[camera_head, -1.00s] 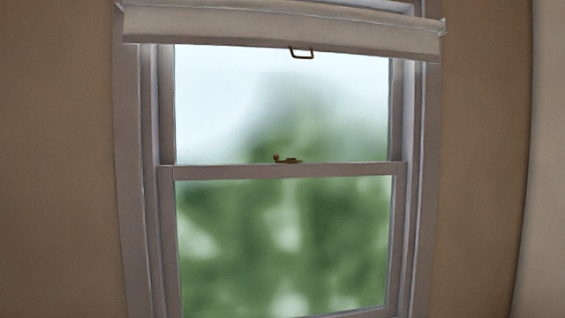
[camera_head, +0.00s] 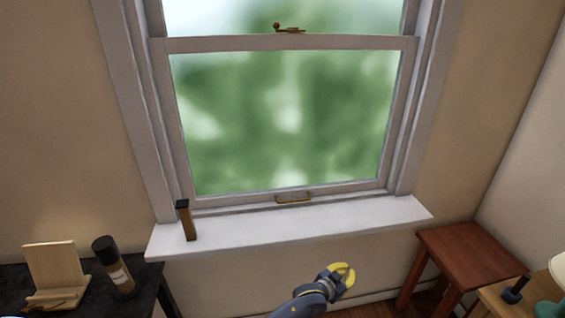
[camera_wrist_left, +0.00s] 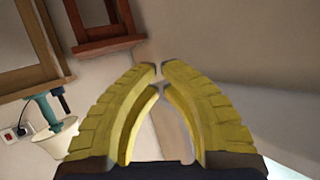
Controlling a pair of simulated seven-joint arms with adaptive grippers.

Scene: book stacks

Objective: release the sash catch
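The brass sash catch (camera_head: 288,29) sits on top of the meeting rail (camera_head: 290,43) of the window, near the middle, with a round knob at its left end. A brass lift handle (camera_head: 293,198) is on the bottom rail of the lower sash, which is down at the sill. My left gripper (camera_head: 345,272), with yellow fingers, is below the sill and well below the catch, touching nothing. In the left wrist view its fingertips (camera_wrist_left: 160,68) come together almost tip to tip, with nothing between them. My right gripper is in neither view.
The white sill (camera_head: 300,222) juts out above my gripper, with a small upright brown block (camera_head: 186,220) at its left end. A dark table (camera_head: 140,282) with a bottle (camera_head: 113,265) stands left; a red-brown stool (camera_head: 470,252) stands right. The space before the glass is clear.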

